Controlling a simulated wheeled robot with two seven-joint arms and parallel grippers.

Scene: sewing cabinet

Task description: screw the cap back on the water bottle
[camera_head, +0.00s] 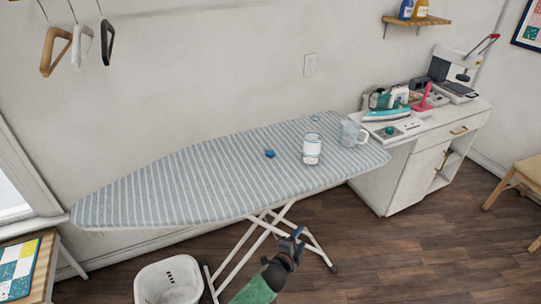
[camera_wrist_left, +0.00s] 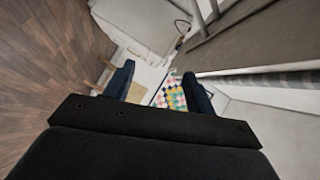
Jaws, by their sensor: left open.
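A clear bottle-like vessel (camera_head: 311,150) with a white band stands upright on the striped ironing board (camera_head: 180,180), toward its right half. A small blue cap (camera_head: 269,154) lies on the board to its left, apart from it. My left gripper (camera_head: 292,240) is below and in front of the board, away from the bottle and cap. In the left wrist view its two dark fingers (camera_wrist_left: 157,85) are apart with nothing held between them. My right gripper is not in view.
A clear jug (camera_head: 351,134) stands right of the bottle. A white cabinet (camera_head: 405,170) with an iron (camera_head: 387,115) and other items adjoins the board's right end. A white basket (camera_head: 168,282) sits on the floor at lower left. The board's left half is clear.

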